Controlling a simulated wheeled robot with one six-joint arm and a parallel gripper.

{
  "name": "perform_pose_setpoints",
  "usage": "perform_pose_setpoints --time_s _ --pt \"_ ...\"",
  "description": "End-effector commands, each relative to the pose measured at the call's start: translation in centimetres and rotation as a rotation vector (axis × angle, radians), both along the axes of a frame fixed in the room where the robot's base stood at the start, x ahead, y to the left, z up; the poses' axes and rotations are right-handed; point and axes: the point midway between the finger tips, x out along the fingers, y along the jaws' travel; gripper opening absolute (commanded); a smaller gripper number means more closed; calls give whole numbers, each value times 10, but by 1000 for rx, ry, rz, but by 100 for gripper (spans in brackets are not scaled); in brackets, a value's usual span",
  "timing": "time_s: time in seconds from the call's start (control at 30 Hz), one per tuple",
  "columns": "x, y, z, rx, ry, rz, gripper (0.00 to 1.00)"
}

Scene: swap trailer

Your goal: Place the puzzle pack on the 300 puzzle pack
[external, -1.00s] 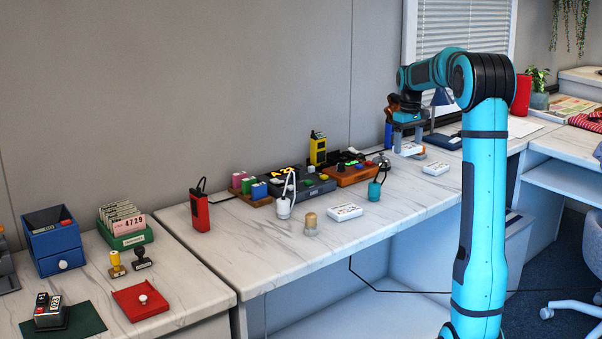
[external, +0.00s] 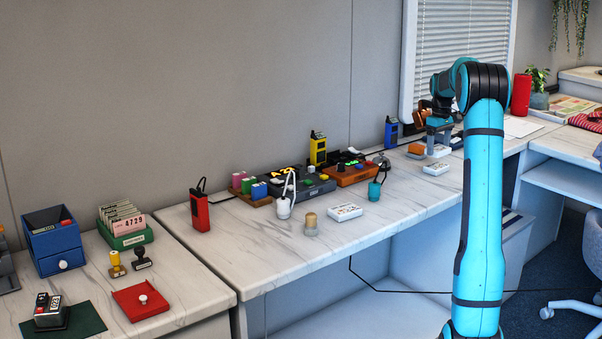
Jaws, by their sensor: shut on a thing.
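My gripper (external: 438,142) is shut on a small white puzzle pack (external: 439,152) above the back right part of the long table. A second white pack (external: 436,169) lies flat on the table just in front of and below the held pack. A third white pack (external: 345,212) lies flat near the table's front edge, farther left. The print on the packs is too small to read, so I cannot tell which one is the 300 puzzle pack. I cannot tell how large the gap is between the held pack and the pack below it.
An orange block (external: 416,150) stands just left of the held pack. A blue device (external: 391,132) is behind it. A bell (external: 382,161) and a teal padlock-like item (external: 375,190) stand to the left. The marble table (external: 410,195) is clear in front of the packs.

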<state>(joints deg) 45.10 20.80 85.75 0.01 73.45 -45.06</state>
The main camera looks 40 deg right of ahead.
Motion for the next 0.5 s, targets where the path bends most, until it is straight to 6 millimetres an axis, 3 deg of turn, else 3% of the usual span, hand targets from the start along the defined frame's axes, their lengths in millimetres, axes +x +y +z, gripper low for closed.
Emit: perform_pose_setpoints --time_s 0.5 --pt "0 0 -42 0 0 0 54"
